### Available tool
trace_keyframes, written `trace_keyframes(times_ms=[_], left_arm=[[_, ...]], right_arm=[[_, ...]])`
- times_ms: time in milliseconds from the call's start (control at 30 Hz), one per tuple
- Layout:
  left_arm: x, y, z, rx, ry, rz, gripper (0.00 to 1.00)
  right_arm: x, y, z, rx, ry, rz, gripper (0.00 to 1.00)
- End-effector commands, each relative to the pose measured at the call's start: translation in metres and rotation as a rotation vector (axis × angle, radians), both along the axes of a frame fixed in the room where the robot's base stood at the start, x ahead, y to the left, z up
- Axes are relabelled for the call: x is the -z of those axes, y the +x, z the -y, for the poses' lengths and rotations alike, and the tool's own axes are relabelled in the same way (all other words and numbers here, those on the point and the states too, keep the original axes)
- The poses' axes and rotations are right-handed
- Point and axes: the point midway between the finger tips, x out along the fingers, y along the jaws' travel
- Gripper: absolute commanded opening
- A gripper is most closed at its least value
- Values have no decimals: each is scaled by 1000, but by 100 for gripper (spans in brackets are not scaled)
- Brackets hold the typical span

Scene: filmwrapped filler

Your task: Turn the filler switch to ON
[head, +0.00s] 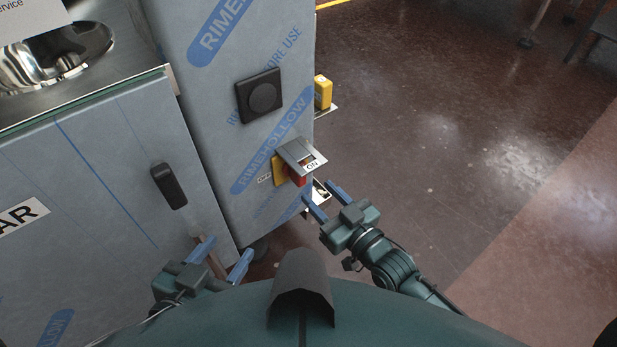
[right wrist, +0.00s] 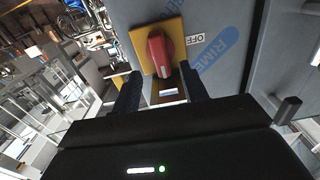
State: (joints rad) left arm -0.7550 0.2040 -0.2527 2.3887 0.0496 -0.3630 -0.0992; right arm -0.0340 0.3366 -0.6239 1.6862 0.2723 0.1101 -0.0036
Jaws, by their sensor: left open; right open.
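The filler switch is a red rotary knob (head: 297,176) on a yellow plate (head: 279,170), low on the film-wrapped cabinet. A metal hood with an ON label (head: 312,165) partly covers it from above; an OFF label (head: 264,179) is to its left. In the right wrist view the red knob (right wrist: 160,54) sits on its yellow plate (right wrist: 137,41), just beyond the fingers, with the OFF label (right wrist: 195,39) beside it. My right gripper (head: 321,197) is open and empty, just below and right of the knob, apart from it. My left gripper (head: 222,256) is open and empty, low at the left.
A black handle (head: 168,186) is on the left panel. A yellow box (head: 322,92) juts from the cabinet's right side. The floor (head: 420,130) to the right is mostly clear.

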Motion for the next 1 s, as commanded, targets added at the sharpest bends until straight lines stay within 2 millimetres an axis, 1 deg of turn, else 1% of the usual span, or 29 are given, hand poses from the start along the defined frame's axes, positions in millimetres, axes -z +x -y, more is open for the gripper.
trace_keyframes(times_ms=[33, 100, 200, 333, 500, 900, 1000], left_arm=[[-4, -1, -2, -6, -5, -1, 52], [-6, -3, -3, -12, -13, -5, 52], [-8, -4, -3, -17, -23, -5, 52], [-12, -4, -4, -22, -30, 3, 52], [-12, -5, -4, -24, -34, 2, 52], [-11, -6, -4, -24, -32, -5, 52], [-13, -4, -5, -27, -34, -1, 52]], right_arm=[[-1, -11, 8, -1, -3, -4, 44], [-1, -22, 16, 0, -2, -3, 44], [-1, -36, 26, -1, -2, -3, 44], [0, -47, 34, -1, -1, -2, 44], [0, -52, 38, 0, 0, 0, 44], [0, -52, 38, 0, 0, 0, 44], [-1, -52, 38, 0, 0, 0, 44]])
